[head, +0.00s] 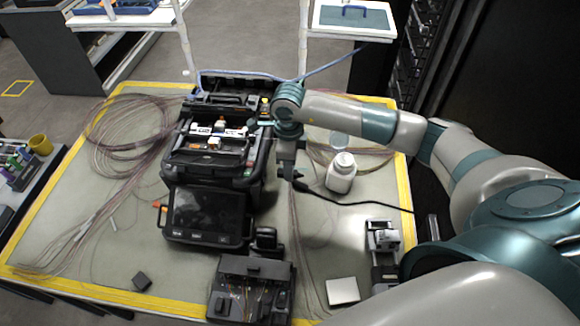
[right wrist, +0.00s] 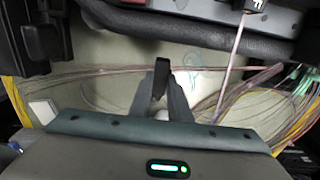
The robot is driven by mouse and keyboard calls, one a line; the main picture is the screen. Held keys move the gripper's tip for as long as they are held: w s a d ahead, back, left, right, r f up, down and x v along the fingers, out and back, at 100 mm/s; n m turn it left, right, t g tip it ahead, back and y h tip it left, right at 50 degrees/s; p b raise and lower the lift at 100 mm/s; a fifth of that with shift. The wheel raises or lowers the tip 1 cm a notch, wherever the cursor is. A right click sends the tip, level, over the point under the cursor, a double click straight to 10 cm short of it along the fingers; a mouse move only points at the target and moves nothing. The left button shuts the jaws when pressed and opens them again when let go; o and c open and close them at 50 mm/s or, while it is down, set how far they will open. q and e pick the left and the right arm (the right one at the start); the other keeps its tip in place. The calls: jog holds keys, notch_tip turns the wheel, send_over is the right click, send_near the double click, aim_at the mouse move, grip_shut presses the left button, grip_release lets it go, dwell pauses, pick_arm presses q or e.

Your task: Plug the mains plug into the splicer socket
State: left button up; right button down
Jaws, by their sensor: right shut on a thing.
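The fusion splicer (head: 208,170), a black machine with an open top and a screen on its front, stands on the mat left of my right gripper (head: 287,176). My right gripper is shut on the dark mains plug (head: 298,185), close beside the splicer's right side and apart from it. The plug's black cord (head: 350,203) runs off to the right. In the right wrist view the gripper fingers (right wrist: 160,88) close around the small dark plug (right wrist: 162,65), and the splicer's dark edge (right wrist: 190,32) crosses the top. I cannot make out the socket. My left gripper is not in view.
A white bottle (head: 341,174) stands just right of my right gripper. A small metal device (head: 383,240) and a white pad (head: 342,291) lie front right. A black tool case (head: 250,290) is at the front. Coiled fibres (head: 125,125) lie left on the mat.

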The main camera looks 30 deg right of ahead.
aim_at(283, 175)
jog(key=shift+w+a+f+b, duration=0.15)
jog(key=shift+a+f+b, duration=0.15)
jog(key=shift+f, duration=0.3)
jog(key=shift+w+a+f+b, duration=0.2)
jog(key=shift+f+b, duration=0.1)
jog(key=shift+f, duration=0.3)
jog(key=shift+w+a+f+b, duration=0.2)
jog(key=shift+f+b, duration=0.1)
jog(key=shift+f, duration=0.3)
jog(key=shift+w+a+r+b, duration=0.15)
jog(key=shift+w+a+b, duration=0.15)
jog(key=shift+w+a, duration=0.3)
jog(key=shift+s, duration=0.1)
jog(key=shift+a+b, duration=0.1)
jog(key=shift+b, duration=0.4)
jog(key=shift+w+a+b, duration=0.4)
jog(key=shift+a+b, duration=0.1)
dwell(1.4)
jog(key=c, duration=1.6)
grip_release()
jog(key=shift+r, duration=0.15)
